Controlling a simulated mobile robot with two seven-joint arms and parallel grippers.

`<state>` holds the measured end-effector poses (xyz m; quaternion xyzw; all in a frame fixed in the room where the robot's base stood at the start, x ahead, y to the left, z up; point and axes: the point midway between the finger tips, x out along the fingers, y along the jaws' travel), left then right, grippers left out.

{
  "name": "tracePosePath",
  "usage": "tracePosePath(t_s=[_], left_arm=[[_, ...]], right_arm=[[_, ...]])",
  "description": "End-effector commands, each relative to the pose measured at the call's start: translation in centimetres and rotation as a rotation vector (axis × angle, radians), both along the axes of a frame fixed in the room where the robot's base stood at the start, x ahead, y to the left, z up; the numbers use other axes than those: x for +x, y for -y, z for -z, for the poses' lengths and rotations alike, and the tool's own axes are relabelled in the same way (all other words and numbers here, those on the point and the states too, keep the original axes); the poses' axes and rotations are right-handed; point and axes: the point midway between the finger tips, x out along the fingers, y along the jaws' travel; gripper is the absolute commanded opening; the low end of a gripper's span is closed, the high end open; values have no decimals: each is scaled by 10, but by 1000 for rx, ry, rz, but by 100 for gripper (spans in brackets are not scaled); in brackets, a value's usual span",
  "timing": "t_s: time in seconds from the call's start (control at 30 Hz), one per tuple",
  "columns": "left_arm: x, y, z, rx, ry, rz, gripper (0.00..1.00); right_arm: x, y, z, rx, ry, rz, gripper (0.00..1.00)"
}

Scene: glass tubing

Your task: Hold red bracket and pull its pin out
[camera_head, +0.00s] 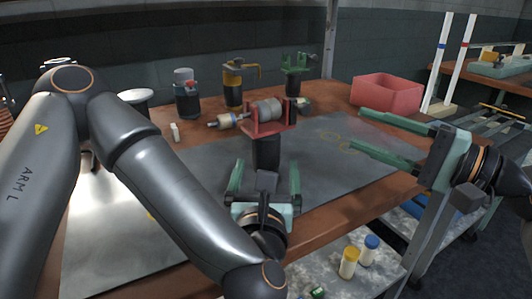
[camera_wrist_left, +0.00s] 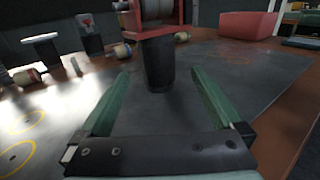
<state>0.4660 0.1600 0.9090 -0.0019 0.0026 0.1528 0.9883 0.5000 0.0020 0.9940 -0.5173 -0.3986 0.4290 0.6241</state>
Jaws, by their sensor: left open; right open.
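The red bracket (camera_head: 284,127) stands on a black post (camera_head: 266,154) near the middle of the mat. A grey cylindrical part lies across the bracket, and a pin (camera_head: 224,120) with a light end sticks out to the left. My left gripper (camera_head: 265,175) is open and empty, in front of the post and below the bracket. In the left wrist view the post (camera_wrist_left: 158,62) shows beyond the open fingers (camera_wrist_left: 155,85), with the red bracket (camera_wrist_left: 152,32) at the top edge, partly cut off. My right gripper (camera_head: 357,127) is open and empty, right of the bracket and apart from it.
A red bin (camera_head: 387,94) stands at the back right. A yellow-topped holder (camera_head: 235,82), a green-topped holder (camera_head: 297,75) and a dark jar (camera_head: 187,98) stand behind the bracket. The dark mat (camera_head: 340,150) is clear right of the post.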

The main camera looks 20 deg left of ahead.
Motion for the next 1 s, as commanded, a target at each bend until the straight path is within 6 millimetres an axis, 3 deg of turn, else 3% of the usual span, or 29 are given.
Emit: tracePosePath(t_s=[0.4, 0.77, 1.0], left_arm=[[48, -19, -1, 5, 7, -11, 100], [53, -21, -1, 5, 5, -10, 100], [52, -20, -1, 5, 5, -9, 74]], right_arm=[[0, 0, 0, 0, 0, 0, 50], [0, 0, 0, 0, 0, 0, 50], [0, 0, 0, 0, 0, 0, 50]])
